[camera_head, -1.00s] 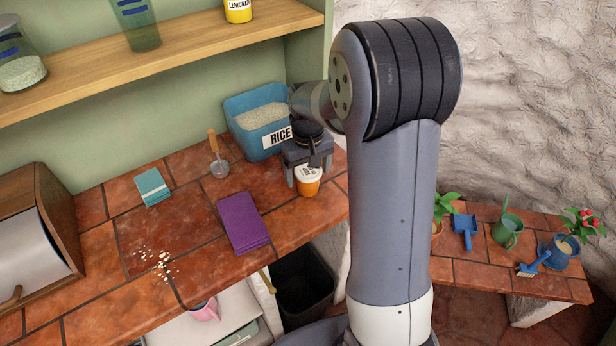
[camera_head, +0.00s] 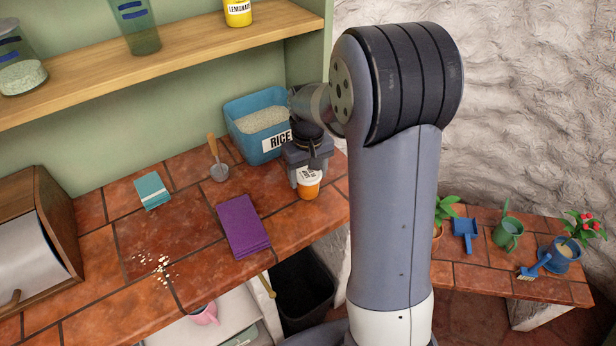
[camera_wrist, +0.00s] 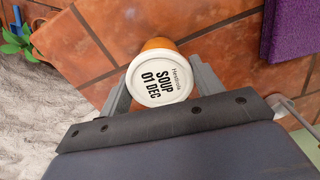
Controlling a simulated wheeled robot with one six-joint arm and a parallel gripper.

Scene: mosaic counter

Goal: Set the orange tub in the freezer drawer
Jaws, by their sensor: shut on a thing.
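The orange tub (camera_head: 309,190) has a white lid and is at the counter's right front, below the rice bin. In the wrist view the lid of the tub (camera_wrist: 160,78) reads "SOUP 01 DEC". My gripper (camera_head: 305,168) is shut on the tub, with one finger on each side in the wrist view. I cannot tell whether the tub touches the counter.
The blue rice bin (camera_head: 262,138) stands close behind my gripper. A dark bin (camera_head: 304,288) stands below. Plants and tools fill the right ledge (camera_head: 480,275).

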